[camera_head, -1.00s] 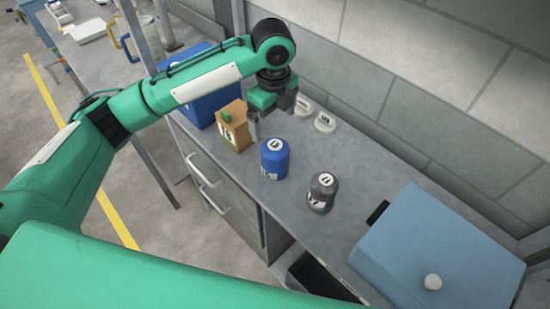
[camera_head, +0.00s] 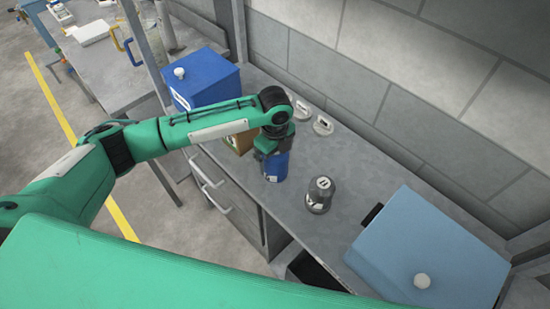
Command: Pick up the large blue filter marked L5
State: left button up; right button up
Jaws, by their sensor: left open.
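The blue filter (camera_head: 275,170) stands upright on the grey workbench in the middle of the camera_head view. Its top and label are hidden by my left gripper (camera_head: 268,155), which points down over it. The gripper is open, with its fingers around or just beside the upper part of the filter; I cannot tell whether they touch it. My left arm reaches in from the left. My right gripper does not show.
A grey filter (camera_head: 319,195) stands right of the blue one. A tan box (camera_head: 241,142) is partly hidden behind my arm.

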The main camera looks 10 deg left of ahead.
pick_arm(q)
jog(key=shift+f, duration=0.3)
jog(key=c, duration=1.4)
jog(key=shift+o, duration=0.2)
jog(key=shift+r, duration=0.2)
